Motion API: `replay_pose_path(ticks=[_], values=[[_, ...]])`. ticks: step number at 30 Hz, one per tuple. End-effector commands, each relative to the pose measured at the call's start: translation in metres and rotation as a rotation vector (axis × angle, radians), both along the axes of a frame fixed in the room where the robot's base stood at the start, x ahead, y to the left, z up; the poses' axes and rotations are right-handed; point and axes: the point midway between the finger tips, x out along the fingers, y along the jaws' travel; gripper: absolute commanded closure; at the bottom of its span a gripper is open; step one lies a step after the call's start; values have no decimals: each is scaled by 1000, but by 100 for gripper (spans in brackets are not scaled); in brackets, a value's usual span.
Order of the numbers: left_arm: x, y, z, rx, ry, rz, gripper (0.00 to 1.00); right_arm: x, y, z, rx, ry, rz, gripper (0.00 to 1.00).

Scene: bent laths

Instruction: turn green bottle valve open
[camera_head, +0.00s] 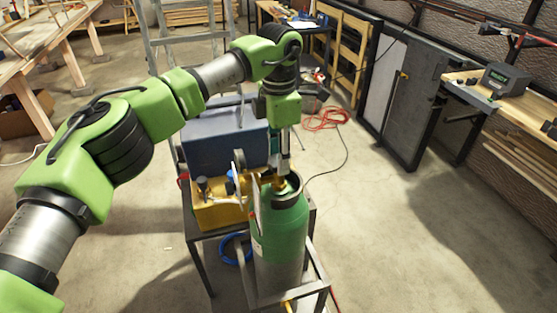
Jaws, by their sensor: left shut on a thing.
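The green bottle (280,235) stands upright in the metal frame of a cart, with a green upper body and a greyer lower part. Its valve is at the top, inside a dark collar (287,195), and is mostly hidden by my gripper. My left arm comes in from the left and reaches down over the bottle. My left gripper (280,178) points down at the bottle's top and is shut on the valve there. The fingertips are small and partly hidden, so the valve's turn position cannot be told. My right gripper is not in view.
The cart (208,268) carries a blue-grey box (215,148) and a yellow unit (222,212) close left of the bottle. A ladder (158,45) stands behind. A red hose (327,118) lies on the floor. The floor at right is clear.

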Motion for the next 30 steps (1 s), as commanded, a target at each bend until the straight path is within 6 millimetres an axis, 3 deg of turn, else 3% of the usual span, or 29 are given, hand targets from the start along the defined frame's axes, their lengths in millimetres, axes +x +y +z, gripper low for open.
replay_pose_path(ticks=[30], values=[[1, 0, 1, -4, -6, 958, 85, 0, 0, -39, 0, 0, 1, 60]])
